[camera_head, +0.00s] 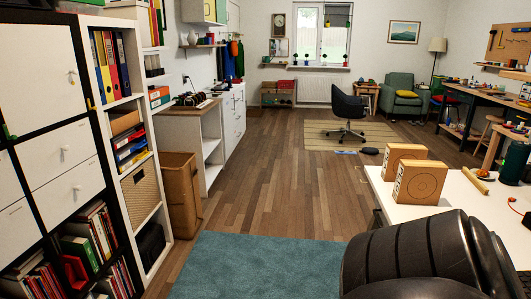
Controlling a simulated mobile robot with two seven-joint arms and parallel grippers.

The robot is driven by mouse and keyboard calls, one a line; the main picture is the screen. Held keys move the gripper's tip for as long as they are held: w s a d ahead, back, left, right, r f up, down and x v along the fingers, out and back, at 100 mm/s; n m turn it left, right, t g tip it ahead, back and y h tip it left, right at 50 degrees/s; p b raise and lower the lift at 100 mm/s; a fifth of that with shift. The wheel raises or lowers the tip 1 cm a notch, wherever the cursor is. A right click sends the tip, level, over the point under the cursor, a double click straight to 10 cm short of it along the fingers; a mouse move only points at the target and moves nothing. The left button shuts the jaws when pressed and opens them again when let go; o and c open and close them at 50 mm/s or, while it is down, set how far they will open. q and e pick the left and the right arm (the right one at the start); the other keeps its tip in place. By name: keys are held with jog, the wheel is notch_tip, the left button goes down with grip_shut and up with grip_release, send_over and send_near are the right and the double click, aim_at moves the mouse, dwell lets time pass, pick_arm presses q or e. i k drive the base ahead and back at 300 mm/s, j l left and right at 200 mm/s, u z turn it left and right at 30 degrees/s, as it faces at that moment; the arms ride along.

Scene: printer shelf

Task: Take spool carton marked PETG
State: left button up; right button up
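Two brown cardboard cartons stand upright on a white table (376,183) at the right. The nearer carton (420,183) has a large circle drawn on its front. The farther carton (404,155) stands just behind it and is partly covered by it. I cannot read any PETG marking on either one. A large black ribbed shape, likely part of my own arm, fills the lower right and hides the near part of the table. Neither of my grippers shows.
A white shelf unit (140,187) with binders and boxes lines the left, with a tall brown bin (181,195) beside it. A teal rug (255,266) lies in front. The wooden floor between is clear. A dark office chair (348,115) stands farther back.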

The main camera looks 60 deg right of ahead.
aim_at(420, 181)
jog(key=i+z, duration=0.25)
jog(key=i, duration=0.2)
jog(key=z, duration=1.45)
jog(key=i+l+z, duration=0.1)
jog(key=z, duration=0.35)
jog(key=i+l+z, duration=0.15)
jog(key=z, duration=0.35)
jog(key=i+z, duration=0.15)
jog(key=z, duration=0.3)
jog(key=k+l+z, duration=0.1)
jog(key=k+z, duration=0.25)
jog(key=k, duration=0.25)
jog(key=i+j+z, duration=0.2)
jog(key=z, duration=0.2)
jog(key=i+j+z, duration=0.15)
jog(key=j+z, duration=0.25)
jog(key=i+j+z, duration=0.1)
jog(key=j, duration=0.35)
jog(key=i+j+z, duration=0.1)
jog(key=j, duration=0.3)
jog(key=i+j+z, duration=0.15)
jog(key=j, duration=0.35)
jog(key=j+z, duration=0.1)
jog(key=j, duration=0.35)
jog(key=i, duration=0.05)
